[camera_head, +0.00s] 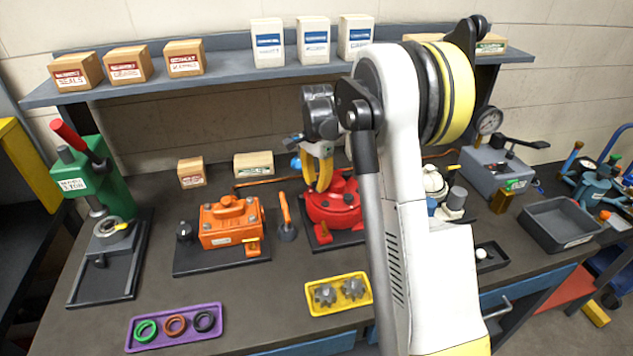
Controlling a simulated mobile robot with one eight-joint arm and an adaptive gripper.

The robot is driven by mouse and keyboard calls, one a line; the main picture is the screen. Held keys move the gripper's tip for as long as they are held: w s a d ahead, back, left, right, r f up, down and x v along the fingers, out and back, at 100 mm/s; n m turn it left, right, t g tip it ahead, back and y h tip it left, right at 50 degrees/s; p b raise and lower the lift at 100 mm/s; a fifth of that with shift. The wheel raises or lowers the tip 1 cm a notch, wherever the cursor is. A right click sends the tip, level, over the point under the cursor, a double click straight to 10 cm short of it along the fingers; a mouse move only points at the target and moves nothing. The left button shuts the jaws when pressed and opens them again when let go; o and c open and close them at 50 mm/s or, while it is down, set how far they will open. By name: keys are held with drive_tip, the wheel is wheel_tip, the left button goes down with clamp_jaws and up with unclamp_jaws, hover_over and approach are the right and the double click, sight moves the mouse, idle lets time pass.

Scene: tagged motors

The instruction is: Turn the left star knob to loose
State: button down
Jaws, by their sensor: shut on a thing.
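A red housing (335,208) stands on a dark base plate at the middle of the bench, partly hidden by my arm. My gripper (318,187), with yellow fingers, points down at the upper left of this housing. It is shut at the place of the left star knob, which the fingers hide. The knob's turn position cannot be seen. My white arm covers the right side of the housing, so a second star knob cannot be made out.
An orange motor (230,221) and an orange-handled tool (286,218) stand left of the red housing. A yellow tray (340,308) with grey star-shaped wheels and a purple tray (177,344) with rings lie in front. A green press (95,185) stands far left. A grey bin (560,224) stands right.

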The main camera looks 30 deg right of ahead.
sight(317, 183)
drive_tip(key=shift+n, duration=0.4)
drive_tip(key=c, duration=1.2)
unclamp_jaws()
wheel_tip(317, 183, up, 12)
